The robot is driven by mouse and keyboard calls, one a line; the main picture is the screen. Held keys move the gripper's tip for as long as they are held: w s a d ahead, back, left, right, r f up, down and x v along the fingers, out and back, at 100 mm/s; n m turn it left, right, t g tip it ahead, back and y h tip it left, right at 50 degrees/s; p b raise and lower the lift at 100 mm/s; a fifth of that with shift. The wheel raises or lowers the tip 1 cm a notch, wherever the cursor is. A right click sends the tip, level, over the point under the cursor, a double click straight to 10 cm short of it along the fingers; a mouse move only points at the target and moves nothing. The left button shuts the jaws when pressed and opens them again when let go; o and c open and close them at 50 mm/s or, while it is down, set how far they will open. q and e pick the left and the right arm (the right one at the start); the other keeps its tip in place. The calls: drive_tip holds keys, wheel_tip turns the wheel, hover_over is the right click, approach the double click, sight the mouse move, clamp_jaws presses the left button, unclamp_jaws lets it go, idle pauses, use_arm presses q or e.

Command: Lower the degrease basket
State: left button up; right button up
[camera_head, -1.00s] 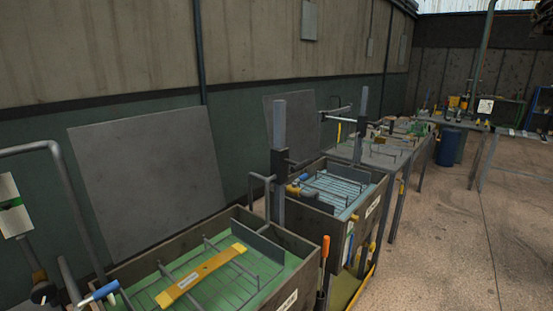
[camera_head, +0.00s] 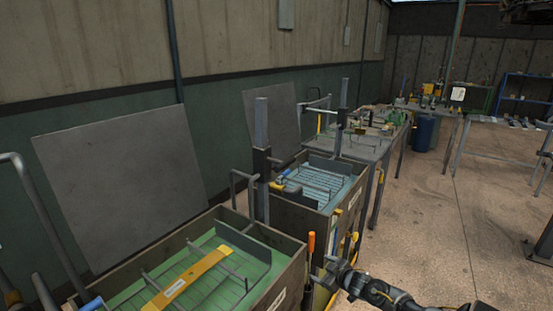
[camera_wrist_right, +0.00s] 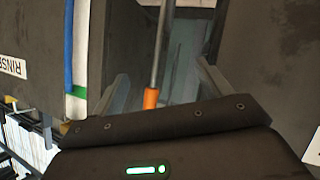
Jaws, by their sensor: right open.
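A wire basket (camera_head: 238,275) with a yellow bar (camera_head: 188,281) across it sits in green liquid in the near tank (camera_head: 275,232). Its label is too small to read, so I cannot confirm it is the degrease one. An upright handle with an orange grip (camera_head: 311,244) stands at that tank's right corner. My right gripper (camera_head: 328,268) is beside it, low at the right. In the right wrist view, the open fingers (camera_wrist_right: 163,88) lie on either side of the orange grip (camera_wrist_right: 150,98) and its grey rod, without visibly closing on it. My left gripper is out of view.
A second tank (camera_head: 292,208) with pale blue liquid and a basket stands just behind. A RINSE label (camera_wrist_right: 13,67) shows on the left in the wrist view. A grey post (camera_head: 261,170) rises between the tanks. Open floor (camera_head: 430,235) lies to the right.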

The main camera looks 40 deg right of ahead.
drive_tip(key=w+r+n+t+y, duration=0.1)
drive_tip(key=w+r, duration=0.2)
drive_tip(key=r, duration=0.6)
drive_tip(key=w+r+n+t+y, duration=0.1)
drive_tip(key=w+r+t, duration=0.15)
drive_tip(key=r, duration=0.75)
drive_tip(key=n+y+p, duration=0.2)
drive_tip(key=n+y, duration=0.2)
drive_tip(key=n, duration=0.1)
approach(276, 161)
drive_tip(key=f, duration=0.1)
drive_tip(key=shift+w+d+m+t, duration=0.3)
drive_tip(key=shift+w+d+t, duration=0.05)
drive_tip(key=shift+w, duration=0.05)
drive_tip(key=p+x, duration=0.3)
drive_tip(key=x, duration=0.5)
drive_tip(key=shift+w+a, duration=0.2)
drive_tip(key=shift+w, duration=0.05)
drive_tip(key=shift+w+a+p, duration=0.2)
drive_tip(key=shift+w+p, duration=0.1)
drive_tip(key=shift+w, duration=0.35)
